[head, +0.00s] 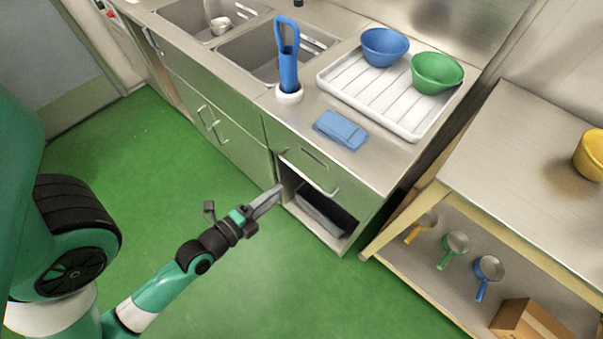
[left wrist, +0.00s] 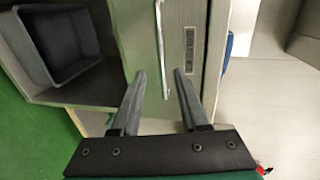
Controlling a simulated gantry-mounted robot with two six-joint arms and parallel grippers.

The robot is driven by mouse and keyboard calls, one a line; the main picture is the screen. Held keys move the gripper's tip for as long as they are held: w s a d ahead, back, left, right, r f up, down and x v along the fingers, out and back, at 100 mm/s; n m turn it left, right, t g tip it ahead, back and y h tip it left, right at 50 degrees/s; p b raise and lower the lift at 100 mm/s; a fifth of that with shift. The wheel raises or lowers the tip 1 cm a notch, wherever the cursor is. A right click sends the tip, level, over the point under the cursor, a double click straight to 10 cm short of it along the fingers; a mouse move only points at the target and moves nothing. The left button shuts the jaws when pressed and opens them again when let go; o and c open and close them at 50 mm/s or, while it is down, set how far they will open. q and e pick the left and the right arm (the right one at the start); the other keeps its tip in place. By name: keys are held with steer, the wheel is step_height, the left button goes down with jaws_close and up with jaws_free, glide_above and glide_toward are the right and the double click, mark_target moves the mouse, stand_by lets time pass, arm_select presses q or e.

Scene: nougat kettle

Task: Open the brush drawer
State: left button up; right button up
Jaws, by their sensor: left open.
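The brush drawer (head: 322,164) is the steel front with a small label at the top of the right-hand cabinet, under the counter edge. It looks shut. Its bar handle (head: 334,192) runs along the lower part of the front, partly hard to make out. My left gripper (head: 274,194) is at the left end of the cabinet, near the handle. In the left wrist view the open fingers (left wrist: 160,74) point at the drawer front (left wrist: 198,28), and the handle (left wrist: 160,45) lies in line with the gap between them. I cannot tell whether they touch. My right gripper is not in view.
Below the drawer, an open compartment holds a dark grey bin (head: 323,208). On the counter are a blue brush in a white holder (head: 289,94), a folded blue cloth (head: 341,130) and a white drainer (head: 375,98) with two bowls. A table (head: 525,150) stands to the right.

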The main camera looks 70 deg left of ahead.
mark_target(301, 173)
arm_select(q)
steer(key=p+x, duration=0.1)
steer(key=x, duration=1)
steer(key=shift+w+p, duration=0.15)
steer(key=shift+p, duration=0.2)
jaws_close()
steer(key=shift+r, duration=0.1)
stand_by(0.6)
